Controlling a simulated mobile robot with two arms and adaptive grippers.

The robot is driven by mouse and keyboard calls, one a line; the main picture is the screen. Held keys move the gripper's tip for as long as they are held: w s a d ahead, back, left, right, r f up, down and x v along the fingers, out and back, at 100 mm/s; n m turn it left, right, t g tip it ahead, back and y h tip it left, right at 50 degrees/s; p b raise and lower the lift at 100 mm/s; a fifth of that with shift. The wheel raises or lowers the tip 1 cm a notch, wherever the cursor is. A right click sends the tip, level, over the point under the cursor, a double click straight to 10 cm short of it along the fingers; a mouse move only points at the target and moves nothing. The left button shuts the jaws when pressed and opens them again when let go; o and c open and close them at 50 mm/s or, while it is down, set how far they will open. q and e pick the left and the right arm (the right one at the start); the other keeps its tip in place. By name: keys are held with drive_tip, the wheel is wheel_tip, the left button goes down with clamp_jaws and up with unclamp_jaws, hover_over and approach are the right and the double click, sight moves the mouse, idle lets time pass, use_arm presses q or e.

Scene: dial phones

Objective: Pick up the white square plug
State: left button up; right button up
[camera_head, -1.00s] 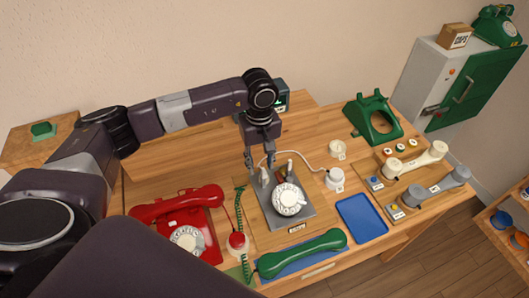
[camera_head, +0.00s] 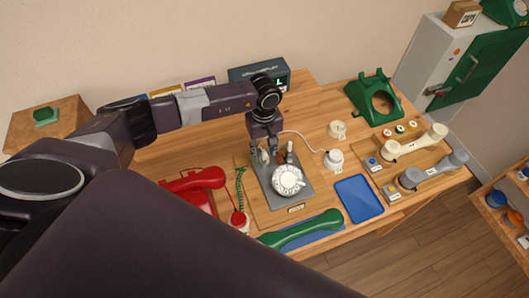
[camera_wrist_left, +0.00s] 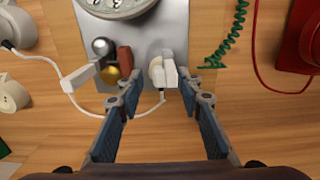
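The white square plug (camera_wrist_left: 168,71) stands on the grey metal plate (camera_wrist_left: 180,25) near its lower edge in the left wrist view, with a white cord at its base. My left gripper (camera_wrist_left: 160,90) is open, its two fingers apart. The fingertips are around the plug, the right one close to it, the left one with a visible gap. In the head view my left gripper (camera_head: 266,152) reaches down to the back of the plate, and the plug is partly hidden by the fingers. My right gripper is not in view.
A white lever-like piece (camera_wrist_left: 80,77), a red peg (camera_wrist_left: 125,60), and silver and brass knobs stand beside the plug. A white dial (camera_head: 288,180) sits on the same plate. A red phone (camera_head: 195,182), green handset (camera_head: 302,230) and blue tray (camera_head: 359,198) surround it.

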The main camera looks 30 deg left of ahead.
use_arm(q)
clamp_jaws()
drive_tip(key=shift+r, duration=0.1)
idle(0.3)
